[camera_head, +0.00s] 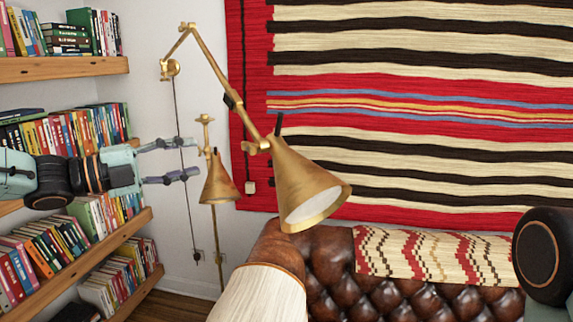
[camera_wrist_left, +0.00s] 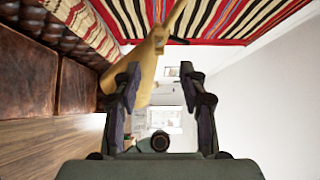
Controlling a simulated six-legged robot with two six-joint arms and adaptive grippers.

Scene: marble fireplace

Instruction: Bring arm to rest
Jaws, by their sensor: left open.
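My left arm comes in from the left in the head view, roughly level, in front of the bookshelves. Its left gripper (camera_head: 192,158) is open and empty, its two fingers apart and pointing right. In the left wrist view the same gripper (camera_wrist_left: 160,75) shows its two dark fingers spread, with nothing held between them. A brass wall lamp (camera_head: 305,190) with a cone shade hangs to the right of the gripper in the head view. Part of my right arm shows at the right edge, but its gripper is outside the picture.
A smaller brass lamp (camera_head: 218,182) stands just right of the left fingertips; I cannot tell the depth gap. Wooden shelves (camera_head: 130,240) of books fill the left side. A brown leather sofa (camera_head: 335,285) is below, and a striped rug (camera_head: 420,150) hangs behind.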

